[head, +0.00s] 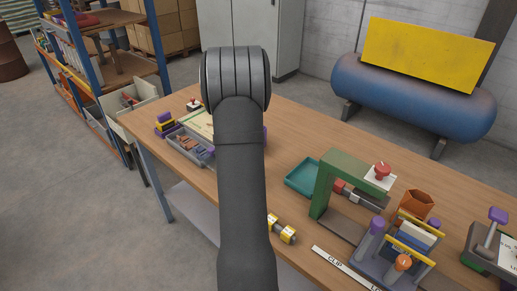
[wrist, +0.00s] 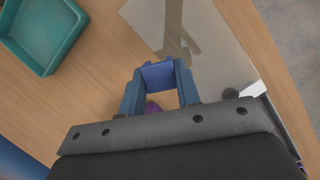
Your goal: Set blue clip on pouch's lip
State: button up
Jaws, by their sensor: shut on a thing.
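In the wrist view my gripper (wrist: 159,78) is shut on a small blue clip (wrist: 158,74), which spans the space between the two fingertips. A wooden table top lies below it. In the head view my arm hides the gripper and the clip. A pale, upright piece (head: 416,234) stands in a grey holder with yellow bars at the right of the table; it looks like the pouch, but its lip is too small to make out. The pouch is not recognisable in the wrist view.
A green stand (head: 328,190) with a red knob rises left of the holder. An orange-brown open box (head: 416,203) stands behind the holder. A teal tray (head: 300,183) lies near the stand. A yellow-grey cylinder (head: 282,228) and a lettered white strip (head: 345,269) lie toward the front.

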jog(key=s+d+r+n, duration=0.1)
jog(key=s+d+r, duration=0.25)
jog(key=d, duration=0.55)
jog(key=s+d+r, duration=0.3)
jog(key=s+d, duration=0.1)
jog(key=d, duration=0.5)
jog(key=s+d+r+n, duration=0.1)
jog(key=s+d+r, duration=0.25)
jog(key=d, duration=0.65)
notch_tip(320, 180, up, 3)
jog(key=n+h, duration=0.1)
jog(key=n, duration=0.2)
send_over(420, 230)
jog(key=w, duration=0.1)
jog(key=shift+f+t, duration=0.1)
jog(key=shift+t, duration=0.3)
jog(key=shift+s+a+f+n, duration=0.1)
jog(key=shift+s+f+n, duration=0.15)
jog(key=shift+s+n, duration=0.1)
jog(key=shift+w+f, duration=0.1)
jog(key=shift+f, duration=1.8)
jog(key=shift+f, duration=0.15)
jog(key=shift+f, duration=1.25)
